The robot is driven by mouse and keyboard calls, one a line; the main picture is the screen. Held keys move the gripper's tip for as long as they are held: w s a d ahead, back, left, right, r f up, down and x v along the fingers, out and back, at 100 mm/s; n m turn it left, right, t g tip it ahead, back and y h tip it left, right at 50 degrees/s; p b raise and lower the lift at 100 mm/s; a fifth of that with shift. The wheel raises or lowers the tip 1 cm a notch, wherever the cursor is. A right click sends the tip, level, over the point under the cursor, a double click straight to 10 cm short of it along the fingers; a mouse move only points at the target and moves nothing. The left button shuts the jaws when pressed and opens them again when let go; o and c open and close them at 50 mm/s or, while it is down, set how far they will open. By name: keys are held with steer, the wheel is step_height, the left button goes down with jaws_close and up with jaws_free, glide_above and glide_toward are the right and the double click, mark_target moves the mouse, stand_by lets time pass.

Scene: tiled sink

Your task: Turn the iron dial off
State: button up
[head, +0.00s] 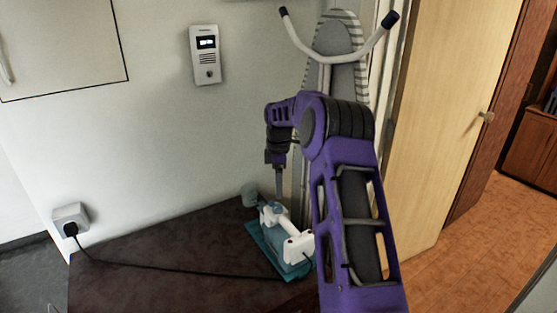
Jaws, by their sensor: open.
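An iron (288,238) with a white handle and a blue-grey body sits on a teal base (262,252) at the back of the dark table. Its dial cannot be made out at this size. My gripper (280,196) points down from the purple arm, just above the far left part of the iron. Its fingers are open and seen nearly edge-on. I cannot tell whether they touch the iron. My forearm covers the area just right of the iron.
The dark tabletop (160,262) is clear to the left, crossed by a black cord running to a plug in the wall socket (71,219). A small grey cup-like object (250,195) stands behind the iron. An ironing board (340,50) leans behind my arm. A wooden door (450,110) stands at right.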

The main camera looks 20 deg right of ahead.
mark_target(278, 206)
step_height(278, 206, up, 10)
stand_by(0.3)
steer(key=shift+r, duration=0.1)
steer(key=s+a+f+m+t+h+b, duration=0.1)
steer(key=s+a+m+t+b, duration=0.15)
steer(key=m, duration=0.75)
steer(key=s+a+f+m+t+h+b, duration=0.1)
steer(key=s+a+m+b, duration=0.2)
steer(key=m, duration=0.7)
steer(key=shift+t, duration=0.25)
steer(key=x, duration=0.5)
steer(key=d+b+x, duration=0.1)
steer(key=x, duration=0.5)
steer(key=d+x, duration=0.1)
steer(key=x, duration=0.5)
steer(key=shift+s+r, duration=0.1)
steer(key=shift+s, duration=0.3)
jaws_close()
